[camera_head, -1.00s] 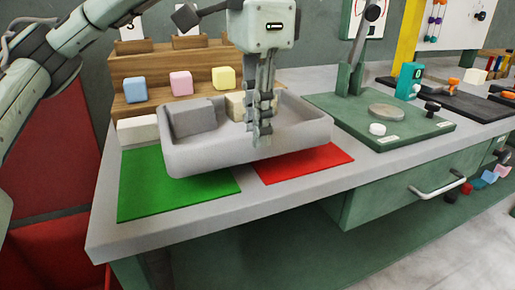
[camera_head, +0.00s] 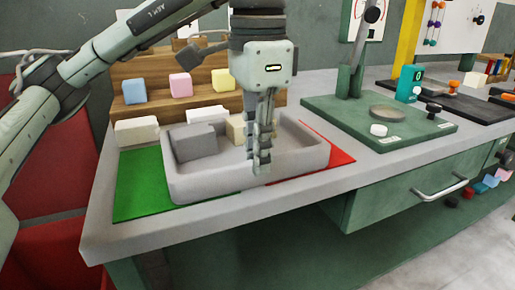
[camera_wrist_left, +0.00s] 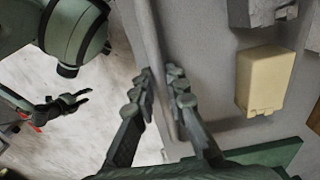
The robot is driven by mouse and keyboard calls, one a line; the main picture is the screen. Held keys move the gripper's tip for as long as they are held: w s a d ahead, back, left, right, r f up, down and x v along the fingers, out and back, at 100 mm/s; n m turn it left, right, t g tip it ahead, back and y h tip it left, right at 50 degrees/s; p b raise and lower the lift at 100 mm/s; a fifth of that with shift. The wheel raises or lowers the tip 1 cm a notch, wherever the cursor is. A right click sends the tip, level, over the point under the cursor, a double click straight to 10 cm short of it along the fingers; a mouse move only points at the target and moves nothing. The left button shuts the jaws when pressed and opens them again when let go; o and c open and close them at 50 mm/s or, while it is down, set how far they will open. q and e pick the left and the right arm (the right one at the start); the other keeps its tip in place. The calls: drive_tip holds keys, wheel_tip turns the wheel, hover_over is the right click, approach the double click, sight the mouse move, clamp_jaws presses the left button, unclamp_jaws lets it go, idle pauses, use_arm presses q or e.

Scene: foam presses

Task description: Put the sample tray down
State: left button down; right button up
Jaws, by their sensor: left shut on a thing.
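The sample tray (camera_head: 215,180) is a grey, shallow open box holding a dark grey block (camera_head: 194,142) and a cream block (camera_head: 236,129). The cream block (camera_wrist_left: 264,80) also shows in the left wrist view. My left gripper (camera_head: 259,165) points down and is shut on the tray's front wall, one finger each side of the rim (camera_wrist_left: 163,95). The tray looks level and low over the green mat (camera_head: 140,195) and red mat (camera_head: 335,150); whether it touches them is unclear. Dark fingers (camera_wrist_left: 72,103), probably my right gripper, show small at left in the wrist view.
A wooden stepped rack (camera_head: 150,100) with blue, pink and yellow blocks stands behind the tray. A white block (camera_head: 137,130) sits at its foot. A green press base (camera_head: 400,135) is to the right. The counter's front edge (camera_head: 200,225) runs close before the tray.

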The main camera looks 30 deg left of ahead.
use_arm(q)
drive_tip(key=c, duration=1.6)
unclamp_jaws()
drive_tip(key=shift+o, duration=0.3)
use_arm(e)
drive_tip(key=shift+s+r, duration=0.1)
drive_tip(key=shift+s, duration=0.1)
use_arm(q)
drive_tip(key=shift+r+p, duration=0.3)
drive_tip(key=shift+r, duration=0.05)
wheel_tip(320, 180, up, 12)
drive_tip(key=p, duration=0.3)
drive_tip(key=shift+p, duration=0.35)
use_arm(e)
drive_tip(key=s+a+x, duration=0.1)
drive_tip(key=x, duration=0.8)
drive_tip(key=shift+a+f+y, duration=0.3)
drive_tip(key=shift+a+f, duration=0.05)
drive_tip(key=shift+f, duration=0.2)
use_arm(q)
drive_tip(key=shift+s+d, duration=0.1)
use_arm(e)
drive_tip(key=shift+w, duration=0.1)
